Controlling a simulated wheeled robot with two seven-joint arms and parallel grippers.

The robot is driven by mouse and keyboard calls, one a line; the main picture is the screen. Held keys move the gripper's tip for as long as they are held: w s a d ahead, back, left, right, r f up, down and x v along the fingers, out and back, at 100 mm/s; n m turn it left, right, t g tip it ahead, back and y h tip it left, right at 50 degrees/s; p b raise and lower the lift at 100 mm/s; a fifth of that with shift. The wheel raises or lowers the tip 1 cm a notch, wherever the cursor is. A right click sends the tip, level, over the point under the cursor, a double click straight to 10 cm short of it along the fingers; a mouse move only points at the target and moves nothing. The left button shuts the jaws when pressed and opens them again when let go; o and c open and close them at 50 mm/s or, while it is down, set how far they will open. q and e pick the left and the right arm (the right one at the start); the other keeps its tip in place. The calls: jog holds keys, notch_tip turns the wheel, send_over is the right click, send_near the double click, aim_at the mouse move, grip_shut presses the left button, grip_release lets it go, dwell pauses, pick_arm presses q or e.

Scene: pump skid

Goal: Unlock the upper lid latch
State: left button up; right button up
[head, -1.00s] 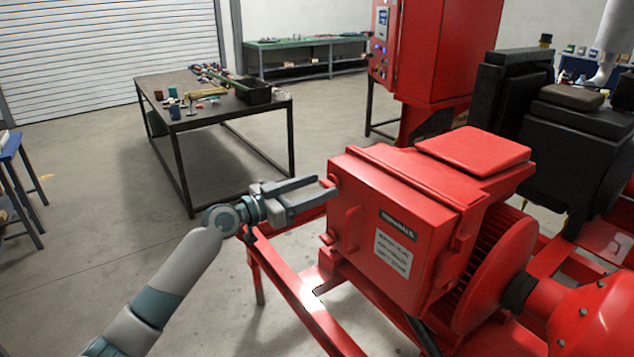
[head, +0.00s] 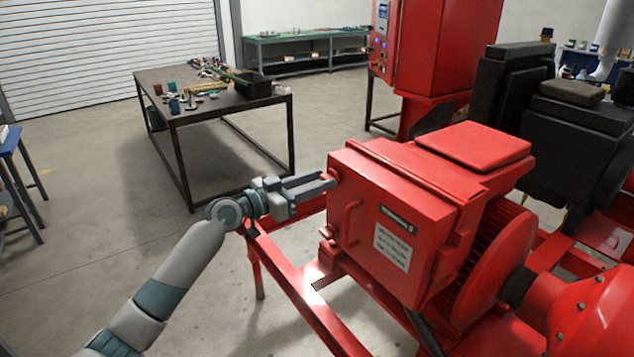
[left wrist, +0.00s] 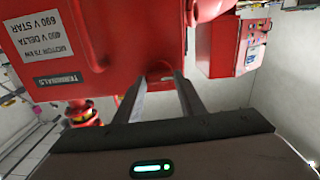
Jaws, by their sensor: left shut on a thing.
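The red motor terminal box (head: 368,245) has a front lid with a handle (head: 350,222), a nameplate and a data label. The upper lid latch (head: 333,174) is a small red part at the lid's upper left edge, mostly hidden by my fingers. My left gripper (head: 327,181) reaches in from the left and is shut on the upper latch. My right gripper is not in view.
A lower red latch (head: 327,236) sits on the same lid edge. The red skid frame (head: 300,290) runs below. A dark table (head: 185,112) with small items stands behind at the left. The floor between table and skid is clear.

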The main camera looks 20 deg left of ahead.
pick_arm(q)
jog(key=shift+n, duration=1.1)
jog(key=n, duration=0.2)
jog(key=shift+a+n, duration=0.1)
jog(key=shift+n, duration=0.2)
jog(key=n+p, duration=0.1)
jog(key=n, duration=0.3)
jog(key=shift+n, duration=0.3)
jog(key=n+p, duration=0.2)
jog(key=n, duration=0.3)
jog(key=shift+w+a, duration=0.1)
jog(key=shift+f+n+p, duration=0.2)
jog(key=shift+n+p, duration=0.75)
jog(key=shift+n, duration=0.65)
